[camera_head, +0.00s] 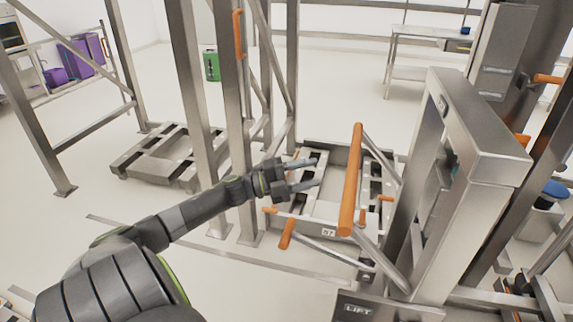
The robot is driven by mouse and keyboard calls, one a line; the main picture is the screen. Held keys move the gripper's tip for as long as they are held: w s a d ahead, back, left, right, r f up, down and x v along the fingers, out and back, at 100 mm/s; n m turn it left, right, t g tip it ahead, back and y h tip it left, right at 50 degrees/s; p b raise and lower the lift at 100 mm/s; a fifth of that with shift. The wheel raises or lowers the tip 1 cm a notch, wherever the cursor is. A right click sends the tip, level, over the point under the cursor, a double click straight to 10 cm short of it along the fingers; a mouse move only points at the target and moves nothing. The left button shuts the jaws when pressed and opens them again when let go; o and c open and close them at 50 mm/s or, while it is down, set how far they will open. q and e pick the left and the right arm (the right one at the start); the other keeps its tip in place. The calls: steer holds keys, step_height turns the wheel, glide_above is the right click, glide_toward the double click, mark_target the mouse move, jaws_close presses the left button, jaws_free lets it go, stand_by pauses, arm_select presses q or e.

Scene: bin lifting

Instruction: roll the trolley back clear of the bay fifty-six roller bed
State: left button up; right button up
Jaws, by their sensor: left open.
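My left gripper (316,171) reaches in from the left, open, with nothing between its two grey fingers. In the picture it lies just left of a long orange handle bar (351,182), apart from it. The bar stands on grey metal struts, perhaps part of the trolley; I cannot tell the trolley's full outline. Behind and below the gripper is a low metal bed (322,209) with a small plate that seems to read 57. Another low metal bed (160,157) lies further left, its number not visible. My right gripper is not in view.
A steel column (481,133) and a block marked LIFT (357,309) stand at the right and front. Upright steel posts (189,90) rise behind my left arm. Smaller orange handles (287,234) stick out near the bed. Open pale floor lies at the back centre.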

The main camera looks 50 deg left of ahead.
arm_select(q)
steer(key=v, duration=0.5)
steer(key=shift+s+a, duration=0.2)
steer(key=shift+s, duration=0.1)
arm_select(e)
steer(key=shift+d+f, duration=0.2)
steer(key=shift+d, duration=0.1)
